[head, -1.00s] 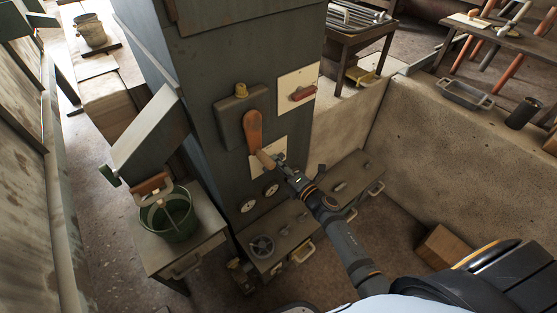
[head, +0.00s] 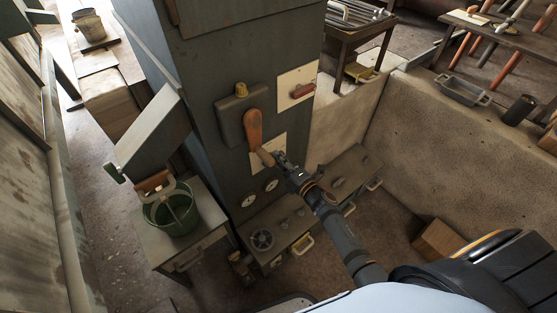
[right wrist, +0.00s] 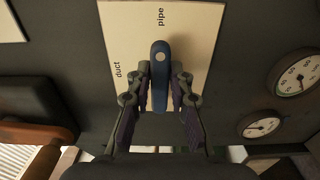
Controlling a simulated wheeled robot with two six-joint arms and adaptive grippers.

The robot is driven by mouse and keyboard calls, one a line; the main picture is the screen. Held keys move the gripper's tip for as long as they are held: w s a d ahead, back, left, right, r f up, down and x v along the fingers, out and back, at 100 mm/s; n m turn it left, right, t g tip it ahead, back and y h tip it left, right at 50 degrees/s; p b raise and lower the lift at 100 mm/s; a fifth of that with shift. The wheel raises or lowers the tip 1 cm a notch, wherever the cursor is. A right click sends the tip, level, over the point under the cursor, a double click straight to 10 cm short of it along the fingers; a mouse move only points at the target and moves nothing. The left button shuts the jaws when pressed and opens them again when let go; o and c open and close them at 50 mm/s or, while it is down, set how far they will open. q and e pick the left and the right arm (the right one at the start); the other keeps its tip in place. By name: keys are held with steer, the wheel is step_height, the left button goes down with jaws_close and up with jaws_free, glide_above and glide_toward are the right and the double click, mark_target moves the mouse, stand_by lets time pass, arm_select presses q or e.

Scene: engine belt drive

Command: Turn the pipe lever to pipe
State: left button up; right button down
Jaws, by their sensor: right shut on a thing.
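The pipe lever (right wrist: 160,75) is a blue, round-ended bar on a pale plate (right wrist: 200,20) printed "duct" and "pipe". In the right wrist view it stands upright in the picture, in line with "pipe"; "duct" is to its left. My right gripper (right wrist: 160,92) is shut on the lever, one finger on each side. In the head view my right gripper (head: 279,160) is at the pale plate (head: 276,142) on the dark cabinet, and hides most of the lever. My left gripper is not in view.
An orange handle with a wooden grip (head: 254,130) hangs close to the left of my right gripper. Two round gauges (head: 260,193) are below. A red handle (head: 303,90) is on another plate above right. A green bucket (head: 171,212) stands on a side table at left.

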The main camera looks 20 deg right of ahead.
steer(key=c, duration=1.2)
jaws_free()
steer(key=shift+s, duration=0.15)
steer(key=v, duration=1.1)
steer(key=shift+s+d, duration=0.15)
steer(key=shift+s, duration=0.25)
